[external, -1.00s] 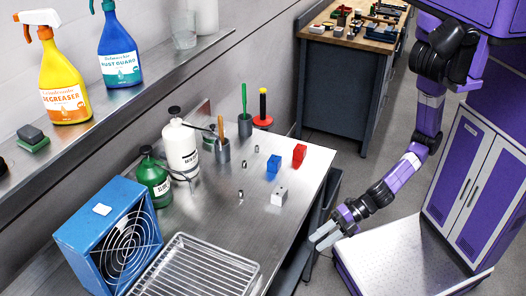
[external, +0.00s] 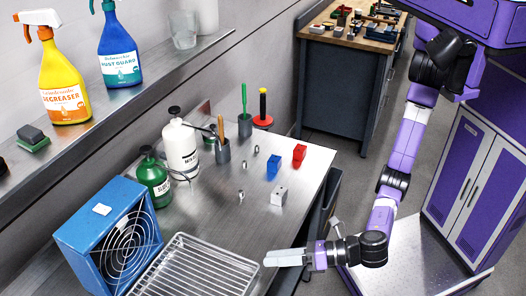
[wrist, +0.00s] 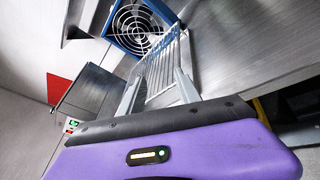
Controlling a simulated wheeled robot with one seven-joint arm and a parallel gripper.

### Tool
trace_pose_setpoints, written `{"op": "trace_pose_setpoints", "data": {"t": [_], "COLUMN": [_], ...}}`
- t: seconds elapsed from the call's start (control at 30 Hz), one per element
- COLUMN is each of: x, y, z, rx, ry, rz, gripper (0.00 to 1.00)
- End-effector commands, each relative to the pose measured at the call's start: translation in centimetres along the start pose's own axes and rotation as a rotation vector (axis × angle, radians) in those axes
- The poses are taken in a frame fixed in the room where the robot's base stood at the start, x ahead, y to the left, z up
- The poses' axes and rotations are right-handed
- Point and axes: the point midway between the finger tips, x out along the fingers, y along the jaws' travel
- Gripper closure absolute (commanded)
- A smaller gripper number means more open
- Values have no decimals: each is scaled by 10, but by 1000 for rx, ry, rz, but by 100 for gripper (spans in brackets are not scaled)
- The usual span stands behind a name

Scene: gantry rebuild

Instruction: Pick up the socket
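Neither small piece can be made out in the wrist view.
The wire rack on a tray (external: 195,268) and blue fan box (external: 110,235) stand at the front left. A white block (external: 279,196), blue block (external: 273,165) and red block (external: 299,155) sit right of the small pieces. Bottles (external: 182,150) stand behind.

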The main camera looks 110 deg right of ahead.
Motion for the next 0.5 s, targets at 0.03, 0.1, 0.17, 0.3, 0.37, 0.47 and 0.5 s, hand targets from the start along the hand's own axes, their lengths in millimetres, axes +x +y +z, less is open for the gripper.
{"op": "trace_pose_setpoints", "data": {"t": [0.03, 0.1, 0.17, 0.3, 0.37, 0.47, 0.5], "x": [21, 44, 59, 80, 83, 83, 82], "y": [-23, -56, -84, -151, -174, -199, -206], "z": [12, 31, 48, 85, 98, 113, 116], "rx": [-36, -93, -143, -248, -283, -323, -333], "ry": [-38, -79, -108, -141, -141, -132, -128], "rz": [-90, -223, -342, -630, -740, -866, -897], "gripper": [60, 60, 60, 60, 60, 60, 60]}}
